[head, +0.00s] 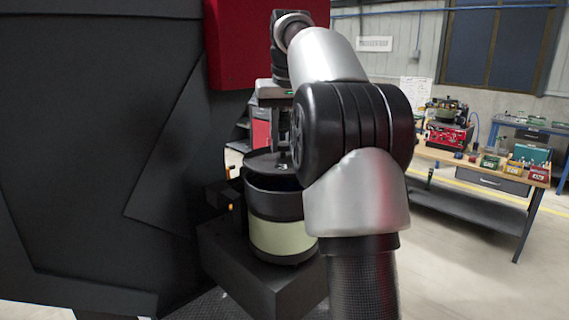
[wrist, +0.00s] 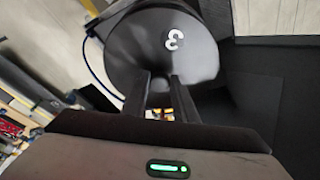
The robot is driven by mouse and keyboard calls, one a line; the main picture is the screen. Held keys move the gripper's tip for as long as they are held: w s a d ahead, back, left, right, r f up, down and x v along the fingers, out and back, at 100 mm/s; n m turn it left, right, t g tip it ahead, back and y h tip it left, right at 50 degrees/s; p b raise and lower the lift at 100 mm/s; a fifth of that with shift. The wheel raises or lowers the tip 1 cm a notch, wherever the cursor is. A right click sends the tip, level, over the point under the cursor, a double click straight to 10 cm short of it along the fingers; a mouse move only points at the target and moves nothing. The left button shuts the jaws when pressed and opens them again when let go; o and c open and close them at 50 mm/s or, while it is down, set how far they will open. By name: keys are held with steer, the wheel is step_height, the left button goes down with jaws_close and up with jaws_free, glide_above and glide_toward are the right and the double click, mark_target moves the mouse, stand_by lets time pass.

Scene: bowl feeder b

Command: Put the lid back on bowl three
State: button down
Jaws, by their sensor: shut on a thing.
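Bowl three (head: 280,238) is a black cylinder with a pale green band, standing on a dark block in the head view. The lid (head: 262,164) is a dark round disc over the bowl's top. It shows large in the wrist view (wrist: 145,55), with a white 3 on its face. My gripper (head: 284,150) is above the bowl, shut on the lid; its two fingers (wrist: 161,88) meet the lid's near part in the wrist view. The lid looks slightly above the rim, but I cannot tell whether it touches. My arm hides the bowl's right side.
A large dark panel (head: 90,150) fills the left. A red box (head: 240,45) is behind my arm. The dark block (head: 265,275) carries the bowl. A workbench (head: 470,172) with several small boxes stands at the right, with open floor before it.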

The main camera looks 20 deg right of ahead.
mark_target(285, 148)
step_height(285, 148, down, 4)
steer(key=shift+b, duration=0.55)
steer(key=c, duration=1.4)
jaws_free()
steer(key=shift+c, duration=0.2)
